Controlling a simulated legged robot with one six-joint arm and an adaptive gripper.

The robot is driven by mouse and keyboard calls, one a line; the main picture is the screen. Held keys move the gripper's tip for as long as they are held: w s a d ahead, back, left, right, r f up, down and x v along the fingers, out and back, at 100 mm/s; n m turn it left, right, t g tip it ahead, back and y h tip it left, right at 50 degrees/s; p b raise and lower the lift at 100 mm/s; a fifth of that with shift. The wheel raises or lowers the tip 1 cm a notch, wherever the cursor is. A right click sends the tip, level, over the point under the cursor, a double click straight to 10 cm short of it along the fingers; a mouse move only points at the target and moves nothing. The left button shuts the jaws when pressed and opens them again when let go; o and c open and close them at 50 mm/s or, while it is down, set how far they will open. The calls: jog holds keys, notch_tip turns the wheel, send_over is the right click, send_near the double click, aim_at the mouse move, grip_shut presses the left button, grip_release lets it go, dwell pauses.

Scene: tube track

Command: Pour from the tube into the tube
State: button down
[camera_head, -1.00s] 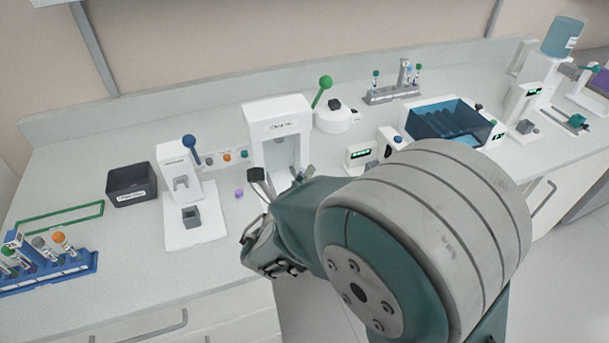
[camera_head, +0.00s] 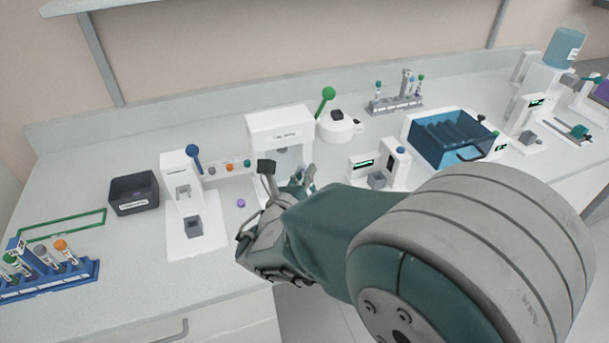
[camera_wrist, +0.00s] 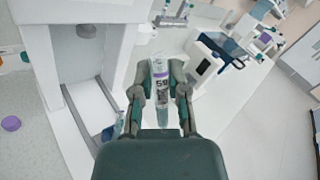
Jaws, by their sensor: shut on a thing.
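My gripper (camera_wrist: 160,95) is shut on a clear tube (camera_wrist: 160,80) with a purple band and a printed label, seen in the wrist view. The tube's cap is not seen on it. In the head view my gripper (camera_head: 285,185) is in front of the white press-like machine (camera_head: 280,122), and my own wrist partly hides it. A second small tube-like thing (camera_wrist: 112,131) shows low beside the machine in the wrist view, partly hidden by my gripper; I cannot tell what it is. A loose purple cap (camera_head: 240,204) lies on the bench left of my gripper.
A blue rack (camera_head: 60,281) with several capped tubes stands at the left front. A grey rack (camera_head: 395,107) with tubes stands at the back. A white stand (camera_head: 197,241), black box (camera_head: 134,194) and blue bin (camera_head: 455,137) sit around.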

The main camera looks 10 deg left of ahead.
jog(key=d+m, duration=0.1)
jog(key=m, duration=0.1)
jog(key=d+m, duration=0.2)
jog(key=m, duration=0.1)
jog(key=shift+s, duration=0.2)
